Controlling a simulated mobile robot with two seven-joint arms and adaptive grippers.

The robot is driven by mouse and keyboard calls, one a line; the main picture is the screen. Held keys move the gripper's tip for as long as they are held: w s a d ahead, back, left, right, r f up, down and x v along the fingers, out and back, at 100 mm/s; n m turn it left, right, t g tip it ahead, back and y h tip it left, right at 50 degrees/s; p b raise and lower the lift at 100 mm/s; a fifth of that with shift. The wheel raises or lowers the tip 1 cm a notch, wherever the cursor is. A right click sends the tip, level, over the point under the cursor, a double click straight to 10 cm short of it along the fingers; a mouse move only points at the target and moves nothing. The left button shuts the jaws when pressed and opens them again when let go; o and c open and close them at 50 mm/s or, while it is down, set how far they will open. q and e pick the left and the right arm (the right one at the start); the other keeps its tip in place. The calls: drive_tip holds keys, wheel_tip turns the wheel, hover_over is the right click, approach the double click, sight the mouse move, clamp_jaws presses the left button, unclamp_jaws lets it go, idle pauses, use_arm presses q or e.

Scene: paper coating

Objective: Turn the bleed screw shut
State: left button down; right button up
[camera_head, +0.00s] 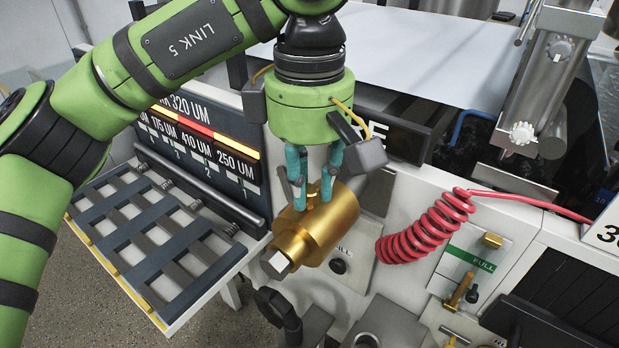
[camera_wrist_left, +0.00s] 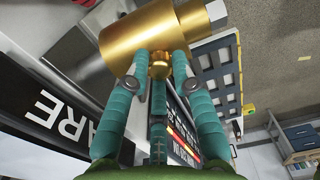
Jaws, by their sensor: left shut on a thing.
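A large brass cylinder (camera_head: 330,225) with a square steel end lies tilted in front of the machine panel in the head view. It fills the top of the left wrist view (camera_wrist_left: 150,38). The bleed screw appears to be the small brass stud (camera_wrist_left: 160,66) on its side; it also shows in the head view (camera_head: 313,190). My left gripper (camera_head: 312,200) comes down from above with its teal fingers around the stud. In the left wrist view the fingertips (camera_wrist_left: 159,64) press on it from both sides. The fingers partly hide the stud. I do not see my right gripper.
A coiled red hose (camera_head: 427,232) hangs right of the cylinder. A slotted rack (camera_head: 150,240) stands at the left, below a display board (camera_head: 200,135). A white sheet (camera_head: 425,50) covers the machine top. Small brass valve handles (camera_head: 460,290) sit at the lower right.

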sight(309, 189)
use_arm(q)
drive_tip(key=shift+m, duration=1.1)
drive_tip(key=c, duration=1)
unclamp_jaws()
drive_tip(key=shift+c, duration=0.2)
wheel_tip(309, 189, up, 12)
